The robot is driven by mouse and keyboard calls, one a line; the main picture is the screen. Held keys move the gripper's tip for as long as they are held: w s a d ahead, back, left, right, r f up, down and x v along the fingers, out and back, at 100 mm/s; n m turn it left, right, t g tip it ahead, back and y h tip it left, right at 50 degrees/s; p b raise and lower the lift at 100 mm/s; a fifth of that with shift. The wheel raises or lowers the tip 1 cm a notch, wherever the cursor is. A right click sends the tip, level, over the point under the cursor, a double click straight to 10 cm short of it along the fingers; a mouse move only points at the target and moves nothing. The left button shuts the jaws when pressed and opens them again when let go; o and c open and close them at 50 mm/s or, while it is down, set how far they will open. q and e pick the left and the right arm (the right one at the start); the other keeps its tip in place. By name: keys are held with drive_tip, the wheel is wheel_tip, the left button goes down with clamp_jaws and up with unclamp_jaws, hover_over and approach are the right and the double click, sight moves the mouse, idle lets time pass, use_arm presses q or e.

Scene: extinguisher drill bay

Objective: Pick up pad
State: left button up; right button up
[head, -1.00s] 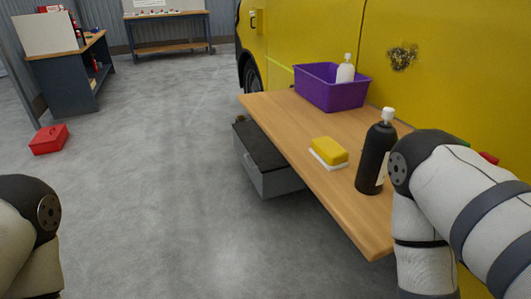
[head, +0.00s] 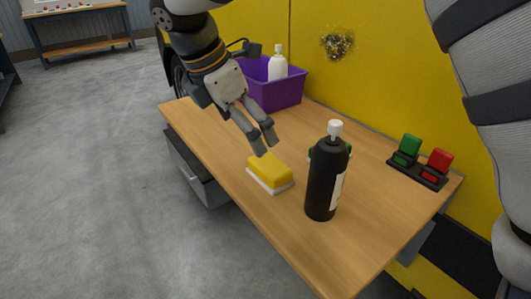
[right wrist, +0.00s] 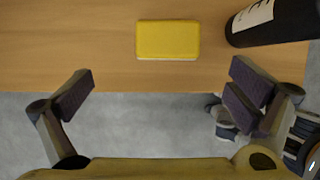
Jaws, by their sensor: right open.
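The pad is a yellow block (head: 270,169) with a white underside, lying flat on the wooden table near its left edge, left of a black bottle. My right gripper (head: 265,147) reaches down from above in the head view, its fingertips just above and behind the pad. It is open and empty. In the right wrist view, the pad (right wrist: 167,39) shows beyond the spread fingers (right wrist: 163,82), roughly centred between them. My left gripper is not in view.
The black bottle (head: 323,185) with a white cap stands close right of the pad. A purple bin (head: 278,95) holding a white bottle (head: 277,66) is at the back. Green and red items (head: 410,145) sit in a black holder at right. The near table is clear.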

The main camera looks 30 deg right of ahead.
sight(268, 163)
drive_tip(key=x, duration=0.7)
drive_tip(key=s+x, duration=0.1)
drive_tip(key=x, duration=0.3)
drive_tip(key=shift+s+d+f, duration=0.1)
drive_tip(key=shift+d+f, duration=0.05)
drive_tip(key=shift+d, duration=0.35)
drive_tip(key=c, duration=1.2)
